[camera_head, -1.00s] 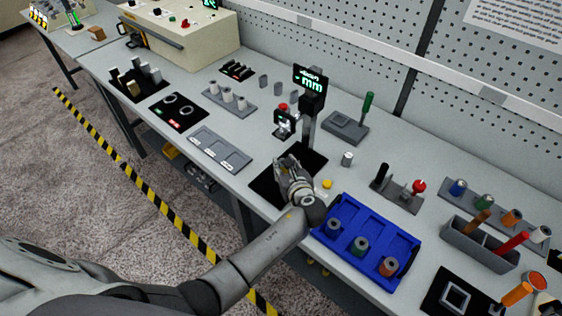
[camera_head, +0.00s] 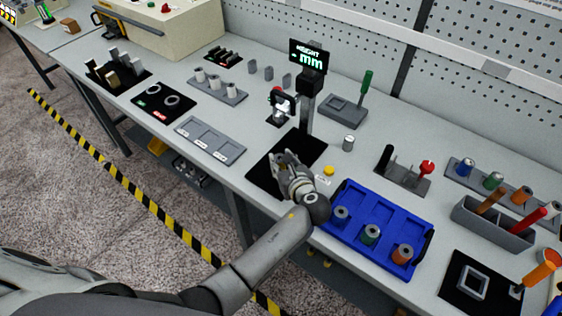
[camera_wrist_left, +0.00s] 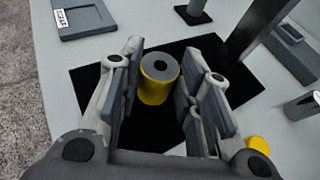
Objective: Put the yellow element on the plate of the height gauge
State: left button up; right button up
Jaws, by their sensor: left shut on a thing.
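The yellow element (camera_wrist_left: 158,82) is a short yellow cylinder with a grey top and a dark hole. It sits between the fingers of my left gripper (camera_wrist_left: 153,90), which is shut on it over a black mat (camera_wrist_left: 88,76). I cannot tell whether its underside touches the mat. In the head view my left gripper (camera_head: 283,163) is over the same mat, in front of the height gauge (camera_head: 309,62), and hides the element. The gauge has a dark column and a lit display. Its plate is not clearly distinguishable. My right gripper is not in view.
A yellow button (camera_head: 328,170) and a grey cylinder (camera_head: 348,143) stand right of the mat. A blue tray (camera_head: 385,212) with several spools is close to my left wrist. A grey tray (camera_head: 209,140) lies left of the mat.

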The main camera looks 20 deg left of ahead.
pick_arm(q)
jog(key=o, duration=0.7)
jog(key=shift+w+f, duration=0.1)
jog(key=shift+f, duration=0.05)
jog(key=o, duration=0.3)
jog(key=shift+a, duration=0.1)
jog(key=shift+r, duration=0.25)
jog(key=p+v, duration=0.4)
jog(key=v, duration=0.1)
jog(key=shift+w+r, duration=0.1)
jog(key=shift+r, duration=0.05)
jog(key=p+v, duration=0.3)
jog(key=v, duration=0.4)
jog(key=shift+p, duration=0.3)
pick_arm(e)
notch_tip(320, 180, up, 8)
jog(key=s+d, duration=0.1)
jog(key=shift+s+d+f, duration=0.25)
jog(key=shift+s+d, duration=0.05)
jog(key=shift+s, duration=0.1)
